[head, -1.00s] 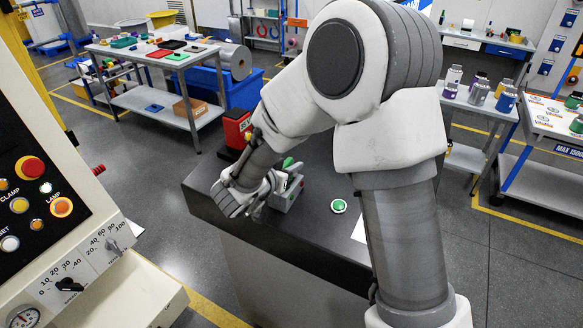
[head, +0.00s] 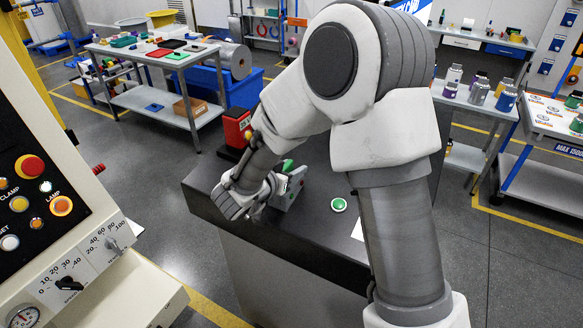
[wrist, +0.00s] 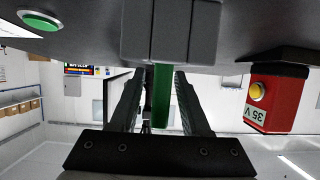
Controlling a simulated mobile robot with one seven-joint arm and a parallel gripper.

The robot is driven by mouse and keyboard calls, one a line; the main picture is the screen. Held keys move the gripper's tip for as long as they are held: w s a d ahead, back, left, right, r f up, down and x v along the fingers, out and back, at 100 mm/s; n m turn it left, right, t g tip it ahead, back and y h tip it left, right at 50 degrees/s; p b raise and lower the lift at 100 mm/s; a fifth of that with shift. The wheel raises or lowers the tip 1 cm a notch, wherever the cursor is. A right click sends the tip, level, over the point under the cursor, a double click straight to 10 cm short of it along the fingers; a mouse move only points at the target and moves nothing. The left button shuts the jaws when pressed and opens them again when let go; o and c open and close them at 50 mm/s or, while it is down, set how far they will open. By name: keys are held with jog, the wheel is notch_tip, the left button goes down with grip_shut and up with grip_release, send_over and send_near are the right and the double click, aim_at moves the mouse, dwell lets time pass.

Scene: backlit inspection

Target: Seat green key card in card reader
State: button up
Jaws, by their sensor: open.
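The green key card (wrist: 161,97) stands upright between my gripper's fingers in the wrist view. Its upper end in that picture meets the grey card reader (wrist: 185,38); how deep it sits in the slot is hidden. My gripper (wrist: 159,80) is open, with one finger on each side of the card and a gap showing around it. In the head view the card reader (head: 292,192) stands on the dark bench top, with green showing at its top. My wrist covers part of it, and the fingers are hard to make out there.
A red box (head: 236,128) marked 35 V in the wrist view (wrist: 272,105) stands beside the reader. A green round button (head: 338,205) lies on the other side. The dark bench top (head: 300,240) is clear in front. A control panel (head: 60,210) stands at left.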

jog(key=v, duration=1.2)
notch_tip(320, 180, up, 12)
jog(key=w+a+n+t+y, duration=0.2)
jog(key=n+y, duration=0.3)
jog(key=y, duration=0.5)
jog(key=s+d+f+n+g+h, duration=0.1)
jog(key=s+d+g, duration=0.2)
jog(key=s+d, duration=0.5)
jog(key=s+d+f+g+h, duration=0.1)
jog(key=s+d+g, duration=0.3)
jog(key=s+d, duration=0.5)
jog(key=s+f, duration=0.1)
jog(key=s, duration=0.3)
jog(key=shift+s+f+n+g+h+b, duration=0.25)
jog(key=shift+n+g+h+b, duration=0.05)
jog(key=shift+n, duration=0.1)
jog(key=shift+f, duration=0.15)
